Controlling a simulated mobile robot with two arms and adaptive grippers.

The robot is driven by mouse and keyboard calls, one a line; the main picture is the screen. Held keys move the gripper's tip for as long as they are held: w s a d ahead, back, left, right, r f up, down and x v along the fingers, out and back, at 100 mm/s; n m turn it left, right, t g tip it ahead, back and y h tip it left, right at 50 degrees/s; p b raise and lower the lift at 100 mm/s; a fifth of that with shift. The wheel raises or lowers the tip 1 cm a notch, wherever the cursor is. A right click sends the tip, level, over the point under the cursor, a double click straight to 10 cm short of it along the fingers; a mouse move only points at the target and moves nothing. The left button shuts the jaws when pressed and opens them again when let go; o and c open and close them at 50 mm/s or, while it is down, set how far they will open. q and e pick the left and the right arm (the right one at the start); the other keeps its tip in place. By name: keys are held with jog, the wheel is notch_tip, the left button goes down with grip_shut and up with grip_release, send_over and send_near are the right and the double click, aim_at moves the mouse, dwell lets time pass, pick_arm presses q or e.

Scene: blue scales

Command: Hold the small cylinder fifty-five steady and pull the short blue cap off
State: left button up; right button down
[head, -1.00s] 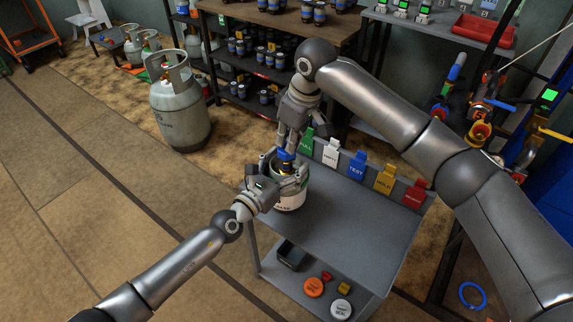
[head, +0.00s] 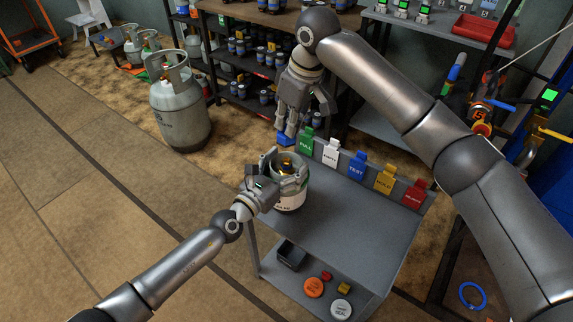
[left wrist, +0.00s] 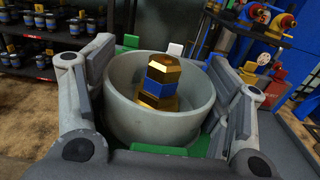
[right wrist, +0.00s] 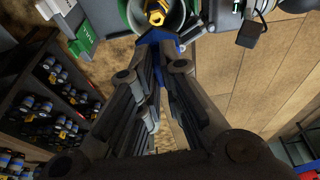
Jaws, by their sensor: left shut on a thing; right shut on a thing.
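The small cylinder (head: 290,200) stands upright on the grey cart, white below with a grey collar (left wrist: 125,125) around its top. My left gripper (head: 278,180) is shut on the collar, one finger on each side in the left wrist view. The brass valve (left wrist: 158,75) with a blue band stands uncapped inside the collar. My right gripper (head: 291,128) is shut on the short blue cap (head: 285,140) and holds it above the cylinder, apart from the valve. The cap also shows at the fingertips in the right wrist view (right wrist: 156,38). The cylinder's number is unreadable.
The grey cart (head: 345,235) has free room right of the cylinder. Coloured tags, including the blue tag (head: 357,165), line its back edge. Its lower shelf holds a black bin (head: 291,255) and round discs. A large gas cylinder (head: 182,110) stands on the floor at left.

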dwell(0.3)
pick_arm(q)
jog(key=o, duration=1.6)
jog(key=v, duration=1.2)
